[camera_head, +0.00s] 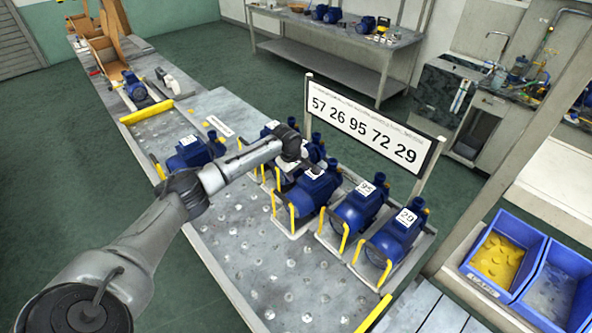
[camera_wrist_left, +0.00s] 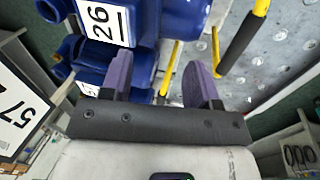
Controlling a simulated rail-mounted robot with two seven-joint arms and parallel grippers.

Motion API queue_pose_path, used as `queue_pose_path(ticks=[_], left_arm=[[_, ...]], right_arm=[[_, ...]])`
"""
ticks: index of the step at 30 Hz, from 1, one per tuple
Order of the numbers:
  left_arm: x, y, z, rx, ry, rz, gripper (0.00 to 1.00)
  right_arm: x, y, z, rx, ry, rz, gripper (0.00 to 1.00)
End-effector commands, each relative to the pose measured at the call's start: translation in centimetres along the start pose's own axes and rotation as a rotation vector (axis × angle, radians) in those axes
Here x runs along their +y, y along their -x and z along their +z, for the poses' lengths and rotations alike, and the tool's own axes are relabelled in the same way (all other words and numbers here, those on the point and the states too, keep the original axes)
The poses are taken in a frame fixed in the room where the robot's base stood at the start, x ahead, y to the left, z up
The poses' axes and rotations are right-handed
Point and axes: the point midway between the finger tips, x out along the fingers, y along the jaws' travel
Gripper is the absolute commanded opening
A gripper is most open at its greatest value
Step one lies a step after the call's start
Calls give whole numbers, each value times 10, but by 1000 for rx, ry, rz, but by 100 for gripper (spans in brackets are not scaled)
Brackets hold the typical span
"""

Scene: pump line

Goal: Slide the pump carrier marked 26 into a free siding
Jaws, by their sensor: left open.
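In the left wrist view, a blue pump with a white label reading 26 (camera_wrist_left: 103,25) is at the upper left, on its carrier. A second blue pump with a partly hidden label (camera_wrist_left: 90,89) is just below it. My left gripper (camera_wrist_left: 160,82) has two purple fingers set apart, with a yellow post (camera_wrist_left: 172,68) showing between them, apparently not clamped. In the head view, my left gripper (camera_head: 297,160) is over the row of pumps and hides part of it, so I cannot tell which is 26 there. My right gripper is not in view.
Carriers with pumps labelled 95 (camera_head: 355,208) and 29 (camera_head: 396,240) stand nearer in the row. A sign (camera_head: 362,126) reads 57 26 95 72 29. Another pump (camera_head: 190,152) stands on the left. The studded table top (camera_head: 235,245) in front of the row is clear. Blue bins (camera_head: 503,255) are at right.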

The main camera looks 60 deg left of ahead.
Motion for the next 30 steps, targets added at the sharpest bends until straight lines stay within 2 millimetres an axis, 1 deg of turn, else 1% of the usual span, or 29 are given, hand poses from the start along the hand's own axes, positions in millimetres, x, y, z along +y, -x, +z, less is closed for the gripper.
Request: queue_pose_path(ticks=[4, 8, 11, 19, 21, 27, 30], left_arm=[[-2, 1, -1, 3, 73, 0, 55], [-12, 4, -2, 6, 86, -1, 55], [-26, 8, -1, 6, 83, -3, 55], [-76, 18, 1, 7, 79, -4, 55], [-81, -1, 3, 4, 83, -1, 55], [-89, -21, 3, 4, 83, 1, 55], [-93, -29, 4, 4, 82, 0, 55]], right_arm=[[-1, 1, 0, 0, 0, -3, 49], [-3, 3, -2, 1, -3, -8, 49], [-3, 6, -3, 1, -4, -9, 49], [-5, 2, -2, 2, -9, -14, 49], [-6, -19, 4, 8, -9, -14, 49], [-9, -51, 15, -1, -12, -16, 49], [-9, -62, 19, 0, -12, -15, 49]])
